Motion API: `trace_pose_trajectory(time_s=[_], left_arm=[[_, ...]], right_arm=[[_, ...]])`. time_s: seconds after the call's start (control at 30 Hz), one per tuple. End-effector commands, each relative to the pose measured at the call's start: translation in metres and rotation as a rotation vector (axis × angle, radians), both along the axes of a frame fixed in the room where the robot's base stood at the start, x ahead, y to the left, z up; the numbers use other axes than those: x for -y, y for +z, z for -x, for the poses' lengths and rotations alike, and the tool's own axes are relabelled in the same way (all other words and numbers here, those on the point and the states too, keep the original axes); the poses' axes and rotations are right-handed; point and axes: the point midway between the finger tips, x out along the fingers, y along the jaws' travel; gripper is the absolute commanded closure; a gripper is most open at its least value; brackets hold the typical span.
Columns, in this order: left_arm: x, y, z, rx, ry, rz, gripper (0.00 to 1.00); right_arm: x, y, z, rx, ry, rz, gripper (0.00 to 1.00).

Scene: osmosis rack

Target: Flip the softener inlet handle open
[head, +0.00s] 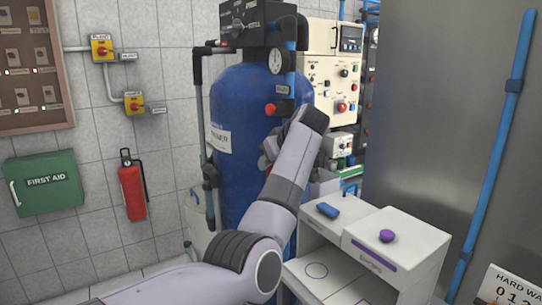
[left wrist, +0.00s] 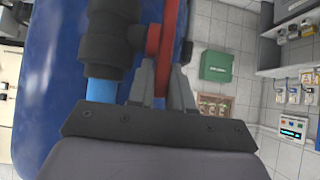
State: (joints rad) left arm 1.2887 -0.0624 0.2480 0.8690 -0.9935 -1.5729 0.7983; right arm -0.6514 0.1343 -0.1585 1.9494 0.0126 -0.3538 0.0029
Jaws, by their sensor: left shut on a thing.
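The softener is a tall blue tank (head: 238,95) with a dark valve head on top. It also fills the left part of the left wrist view (left wrist: 58,60). A red handle (left wrist: 168,35) sits on a dark pipe fitting (left wrist: 108,40) in the left wrist view. In the head view a red part (head: 270,108) shows on the pipe at the tank's front, below a small label. My left gripper (head: 268,150) is at the tank's front, partly hidden by my arm. In the left wrist view its fingers (left wrist: 162,80) are shut on the red handle. My right gripper is not in view.
A control panel (head: 335,85) is behind the tank. A fire extinguisher (head: 133,188) and first aid box (head: 45,183) hang at left.

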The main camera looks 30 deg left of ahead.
Motion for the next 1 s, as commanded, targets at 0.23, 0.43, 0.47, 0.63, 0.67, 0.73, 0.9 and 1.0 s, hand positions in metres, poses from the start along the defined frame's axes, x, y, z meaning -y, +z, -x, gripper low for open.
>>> trace_pose_trajectory(time_s=[0.23, 0.43, 0.47, 0.63, 0.67, 0.73, 0.9, 1.0], left_arm=[[-0.0016, 0.0003, -0.0008, -0.014, 0.0, 0.037, 1.0], [-0.0017, 0.0001, -0.0008, -0.015, 0.0, 0.04, 1.0], [-0.0018, 0.0001, -0.0008, -0.015, 0.0, 0.04, 1.0], [-0.0019, 0.0003, -0.0008, -0.015, 0.0, 0.039, 0.74], [-0.0019, 0.0003, -0.0008, -0.015, 0.0, 0.039, 0.74], [-0.002, 0.0004, -0.0007, -0.015, 0.0, 0.039, 0.74], [-0.0017, 0.0005, -0.0007, -0.014, 0.0, 0.038, 0.74], [0.0024, 0.0042, 0.0006, -0.013, 0.0, 0.038, 0.74]], right_arm=[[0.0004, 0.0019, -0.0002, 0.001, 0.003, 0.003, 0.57], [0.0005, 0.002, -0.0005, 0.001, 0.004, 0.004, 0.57], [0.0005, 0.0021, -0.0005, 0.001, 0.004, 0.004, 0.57], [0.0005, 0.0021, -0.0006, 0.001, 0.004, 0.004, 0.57], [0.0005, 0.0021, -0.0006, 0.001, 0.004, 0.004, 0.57], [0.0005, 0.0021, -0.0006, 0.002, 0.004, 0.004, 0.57], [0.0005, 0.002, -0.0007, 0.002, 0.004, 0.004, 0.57], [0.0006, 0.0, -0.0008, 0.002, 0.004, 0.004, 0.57]])
